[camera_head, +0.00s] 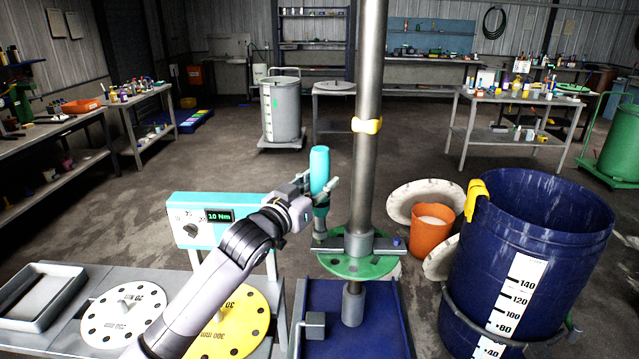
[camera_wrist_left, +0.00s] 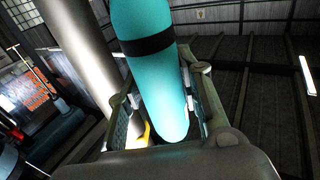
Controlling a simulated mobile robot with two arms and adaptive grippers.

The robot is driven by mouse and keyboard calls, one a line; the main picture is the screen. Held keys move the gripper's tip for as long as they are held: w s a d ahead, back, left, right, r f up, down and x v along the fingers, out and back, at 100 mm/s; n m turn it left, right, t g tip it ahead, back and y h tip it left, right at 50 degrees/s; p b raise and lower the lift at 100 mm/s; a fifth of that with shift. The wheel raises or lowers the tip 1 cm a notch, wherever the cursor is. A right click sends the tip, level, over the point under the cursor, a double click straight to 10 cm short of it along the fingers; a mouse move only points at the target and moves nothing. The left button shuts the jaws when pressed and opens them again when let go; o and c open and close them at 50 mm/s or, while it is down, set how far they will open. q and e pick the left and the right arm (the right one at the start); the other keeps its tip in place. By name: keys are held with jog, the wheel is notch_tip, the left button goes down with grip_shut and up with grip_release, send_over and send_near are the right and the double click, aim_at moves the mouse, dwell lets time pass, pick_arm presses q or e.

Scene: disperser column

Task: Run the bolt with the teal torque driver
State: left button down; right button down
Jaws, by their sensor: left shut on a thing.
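The teal torque driver (camera_head: 319,172) stands upright in my left gripper (camera_head: 320,189), just left of the steel column. It also shows in the left wrist view (camera_wrist_left: 150,70), a teal body with a black band between the fingers. My left gripper is shut on it. The driver's lower grey end (camera_head: 319,222) is above the grey clamp (camera_head: 361,244) on the green disc (camera_head: 345,266); whether it touches a bolt there is hidden. A blue-headed bolt (camera_head: 397,241) shows at the clamp's right end. The teal control box (camera_head: 207,219) reads 10 Nm. My right gripper is not in view.
The steel column (camera_head: 368,100) with a yellow collar (camera_head: 366,125) rises beside the driver. A large blue drum (camera_head: 525,245) stands at right, an orange bucket (camera_head: 430,236) behind it. White (camera_head: 105,318) and yellow (camera_head: 250,318) discs and a grey tray (camera_head: 62,275) lie on the left bench.

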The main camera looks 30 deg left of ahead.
aim_at(315, 172)
pick_arm(q)
jog(key=shift+f+b, duration=0.55)
jog(key=shift+f, duration=0.6)
dwell(0.9)
jog(key=shift+d+f, duration=0.1)
jog(key=shift+f, duration=0.1)
dwell(0.4)
jog(key=shift+f, duration=0.15)
dwell(0.4)
jog(key=shift+p, duration=0.3)
jog(key=shift+r+p, duration=0.7)
notch_tip(315, 172, up, 2)
jog(key=shift+r+p, duration=0.25)
jog(key=shift+p, duration=0.75)
jog(key=shift+r+p, duration=1.4)
jog(key=shift+r, duration=0.05)
jog(key=shift+f, duration=0.1)
